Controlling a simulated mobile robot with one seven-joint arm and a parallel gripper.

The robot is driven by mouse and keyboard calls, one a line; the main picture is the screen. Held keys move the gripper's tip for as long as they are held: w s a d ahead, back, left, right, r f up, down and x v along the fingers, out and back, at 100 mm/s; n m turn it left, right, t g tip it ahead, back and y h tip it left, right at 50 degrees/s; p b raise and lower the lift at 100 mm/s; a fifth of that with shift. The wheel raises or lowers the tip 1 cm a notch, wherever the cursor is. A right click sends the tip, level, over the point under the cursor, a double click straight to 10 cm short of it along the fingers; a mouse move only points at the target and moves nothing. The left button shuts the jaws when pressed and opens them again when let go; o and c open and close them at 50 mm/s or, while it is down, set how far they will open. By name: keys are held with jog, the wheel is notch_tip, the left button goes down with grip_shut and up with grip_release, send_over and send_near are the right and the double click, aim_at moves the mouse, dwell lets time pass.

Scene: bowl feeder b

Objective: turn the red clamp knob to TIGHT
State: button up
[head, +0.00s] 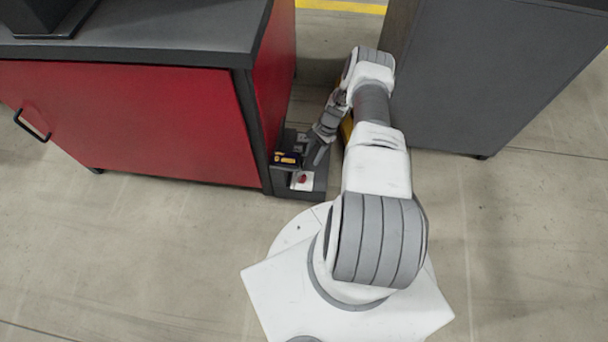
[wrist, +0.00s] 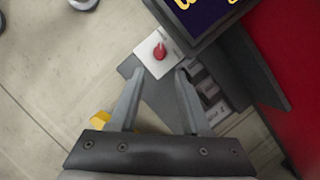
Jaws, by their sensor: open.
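The red clamp knob (wrist: 160,51) sits on a small white plate (wrist: 153,60) in the wrist view. The knob (head: 302,177) also shows small in the head view, low beside the red cabinet. My gripper (wrist: 158,72) is open, with its two fingers apart. The knob appears beyond the fingertips, and nothing shows between the fingers. In the head view my gripper (head: 318,150) hangs low near the knob. Any TIGHT marking is too small to read, so I cannot tell the knob's setting.
A dark display with yellow marks (wrist: 205,12) stands close beside the knob. Grey slotted parts (wrist: 205,88) lie right of my fingers. The red cabinet (head: 140,120) is to the left and a grey cabinet (head: 490,70) to the right. The front floor is open.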

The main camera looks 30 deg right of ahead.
aim_at(303, 177)
jog(key=b+x, duration=0.3)
jog(key=x, duration=0.8)
grip_shut()
